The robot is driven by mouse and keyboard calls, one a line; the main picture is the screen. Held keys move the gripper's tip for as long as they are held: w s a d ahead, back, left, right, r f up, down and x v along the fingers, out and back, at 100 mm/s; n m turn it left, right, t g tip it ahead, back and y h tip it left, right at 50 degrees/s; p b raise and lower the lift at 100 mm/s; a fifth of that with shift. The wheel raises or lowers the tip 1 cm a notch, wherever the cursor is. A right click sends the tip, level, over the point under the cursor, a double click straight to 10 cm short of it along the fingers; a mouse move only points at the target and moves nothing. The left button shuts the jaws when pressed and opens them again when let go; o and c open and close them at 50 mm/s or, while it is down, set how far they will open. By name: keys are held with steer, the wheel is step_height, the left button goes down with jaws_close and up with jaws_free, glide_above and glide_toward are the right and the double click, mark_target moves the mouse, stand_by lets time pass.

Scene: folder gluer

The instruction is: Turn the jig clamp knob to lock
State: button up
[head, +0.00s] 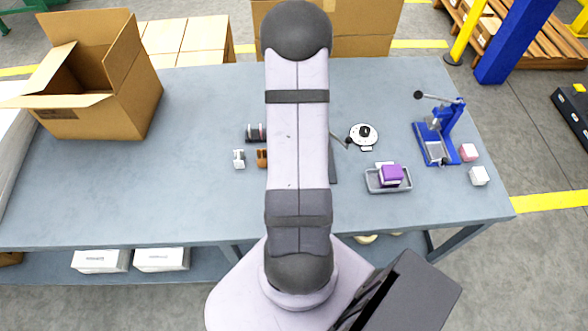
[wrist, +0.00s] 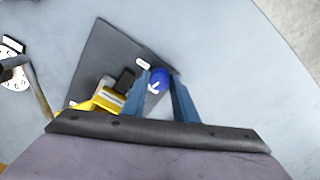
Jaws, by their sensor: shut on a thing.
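The round blue knob (wrist: 161,77) with a white mark on top sits between the fingertips of my gripper (wrist: 157,70) in the wrist view. My gripper is shut on it. A yellow clamp body (wrist: 104,98) with a black part stands to the left of the fingers. Both are over a dark grey jig plate (wrist: 108,52) with small white labels. In the head view my arm hides the knob, the clamp and my gripper; only a strip of the dark plate (head: 333,165) shows. I cannot tell which label the knob's mark points to.
A white disc with a black centre (head: 364,132) lies right of the arm. A grey tray (head: 375,188) holds a purple-topped block (head: 392,174). A blue lever press (head: 440,133) stands at right. An open cardboard box (head: 135,95) is at far left.

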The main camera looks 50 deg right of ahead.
steer(key=m, duration=1.4)
stand_by(0.4)
steer(key=o, duration=0.8)
steer(key=shift+r, duration=0.1)
steer(key=shift+r+b, duration=0.45)
steer(key=shift+r, duration=3.15)
